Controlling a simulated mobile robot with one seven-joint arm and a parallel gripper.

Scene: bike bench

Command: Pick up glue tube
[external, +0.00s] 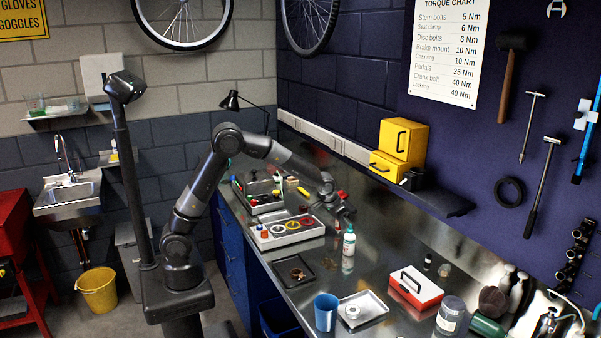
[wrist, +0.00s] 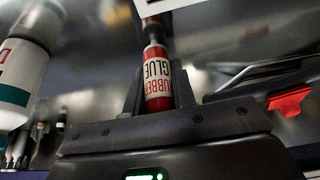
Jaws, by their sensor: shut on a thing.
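The glue tube (wrist: 158,82) is red with a white band that reads "RUBBER GLUE" and a dark cap. In the wrist view it stands between the two fingers of my gripper (wrist: 163,95), which is shut on it. In the external view my gripper (external: 340,207) is over the metal bench, behind the white bottle with a teal band. The tube is too small there to make out clearly, and I cannot tell whether it touches the bench.
The white bottle (external: 349,246) stands close in front of my gripper. A tray with coloured rings (external: 290,239) lies to the left. A small dark tray (external: 294,271), a blue cup (external: 326,312) and a red-and-white box (external: 415,288) are nearer. A dark shelf (external: 440,197) juts out at right.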

